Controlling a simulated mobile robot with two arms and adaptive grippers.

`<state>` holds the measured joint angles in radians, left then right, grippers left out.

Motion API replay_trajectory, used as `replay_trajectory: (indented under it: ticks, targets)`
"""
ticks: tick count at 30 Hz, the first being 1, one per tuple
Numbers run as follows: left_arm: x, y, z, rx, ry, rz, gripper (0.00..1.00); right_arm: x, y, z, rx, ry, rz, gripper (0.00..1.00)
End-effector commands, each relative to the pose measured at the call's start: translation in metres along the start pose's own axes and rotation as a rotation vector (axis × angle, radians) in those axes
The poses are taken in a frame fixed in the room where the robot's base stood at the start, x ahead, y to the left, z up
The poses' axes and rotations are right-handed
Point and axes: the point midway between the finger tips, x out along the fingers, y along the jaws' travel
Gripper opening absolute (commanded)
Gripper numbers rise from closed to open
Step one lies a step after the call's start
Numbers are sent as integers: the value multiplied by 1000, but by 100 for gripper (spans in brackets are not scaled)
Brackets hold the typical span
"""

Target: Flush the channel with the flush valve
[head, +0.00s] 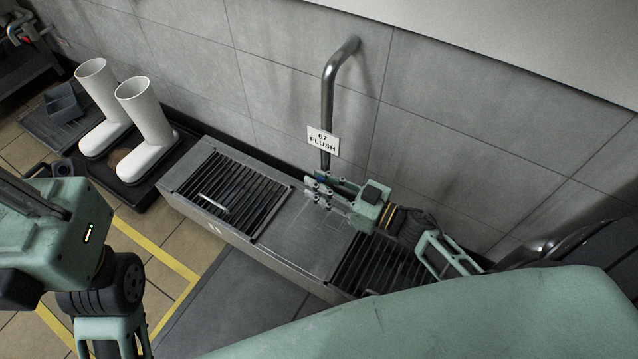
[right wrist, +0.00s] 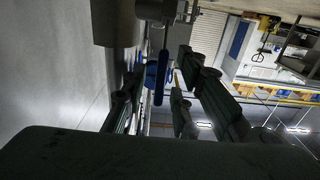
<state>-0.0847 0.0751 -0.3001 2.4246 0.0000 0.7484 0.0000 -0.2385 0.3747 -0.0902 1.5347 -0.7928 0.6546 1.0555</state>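The flush pipe (head: 328,95) is a bent metal pipe on the grey wall, with a white sign (head: 322,141) reading "67 FLUSH". The flush valve is at its lower end, mostly hidden behind my right gripper (head: 322,190). In the right wrist view the valve's blue handle (right wrist: 157,78) shows between the spread fingers of my right gripper (right wrist: 160,105). The fingers look open around it; I see no clear contact. The channel (head: 305,236) is a long metal trough with dark slatted grates, below the pipe.
Two white boots (head: 147,125) stand on a dark tray left of the channel, near a small dark grey bin (head: 64,103). Yellow lines (head: 160,248) mark the tiled floor. The wall stands close behind the channel.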

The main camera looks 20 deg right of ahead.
Motion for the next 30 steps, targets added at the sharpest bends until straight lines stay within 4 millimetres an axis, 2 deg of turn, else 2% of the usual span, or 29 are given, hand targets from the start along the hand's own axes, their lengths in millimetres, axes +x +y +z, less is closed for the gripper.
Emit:
replay_trajectory:
  ticks: [10,19,30]
  targets:
    - [2,0,0,1,6,2,0,6,0,-1,1,0,1,27]
    - [1,0,0,0,6,2,0,5,0,0,1,0,1,0]
    - [1,0,0,0,6,2,0,5,0,0,0,-1,1,0]
